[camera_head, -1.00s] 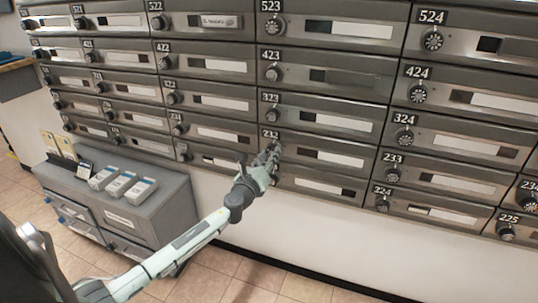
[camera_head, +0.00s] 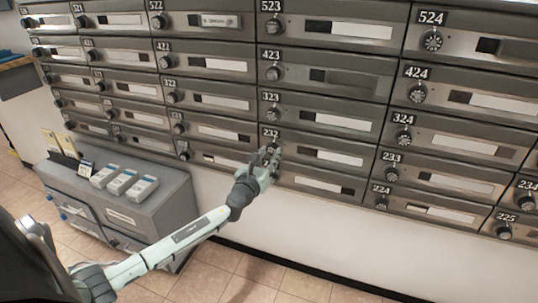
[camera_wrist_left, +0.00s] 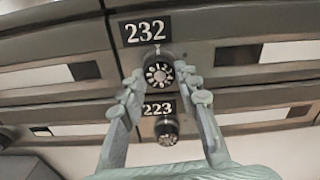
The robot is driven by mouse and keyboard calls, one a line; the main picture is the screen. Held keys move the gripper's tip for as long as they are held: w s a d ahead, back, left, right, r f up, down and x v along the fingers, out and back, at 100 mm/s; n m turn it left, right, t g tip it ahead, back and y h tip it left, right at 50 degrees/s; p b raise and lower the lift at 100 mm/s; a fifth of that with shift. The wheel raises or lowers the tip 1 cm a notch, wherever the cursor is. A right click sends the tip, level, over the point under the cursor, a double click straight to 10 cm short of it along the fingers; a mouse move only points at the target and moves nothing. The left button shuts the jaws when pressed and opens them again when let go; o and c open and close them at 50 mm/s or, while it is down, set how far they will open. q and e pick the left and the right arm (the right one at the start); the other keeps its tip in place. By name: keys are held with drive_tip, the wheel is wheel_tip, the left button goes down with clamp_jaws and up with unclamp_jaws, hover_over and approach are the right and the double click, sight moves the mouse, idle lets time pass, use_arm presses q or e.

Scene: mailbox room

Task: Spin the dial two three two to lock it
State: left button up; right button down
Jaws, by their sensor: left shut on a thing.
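The mailbox labelled 232 (camera_head: 318,156) is in the lower middle of the mailbox wall in the head view. Its round black dial (camera_wrist_left: 158,73) with a pale marked face shows under the 232 plate in the left wrist view. My left gripper (camera_head: 270,152) reaches up to this dial, and its fingers stand on both sides of it, shut on the dial. In the head view the gripper hides most of the dial. The dial's exact setting is too small to read. My right gripper is not in view.
Another dial (camera_wrist_left: 168,130), labelled 223, sits just below, between my fingers in the wrist view. Rows of similar mailboxes with dials surround it. A grey cabinet (camera_head: 150,215) with several small boxes on top stands at lower left. Tiled floor lies below.

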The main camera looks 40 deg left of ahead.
use_arm(q)
drive_tip(key=o, duration=1.2)
drive_tip(key=shift+c, duration=0.2)
drive_tip(key=v, duration=1.2)
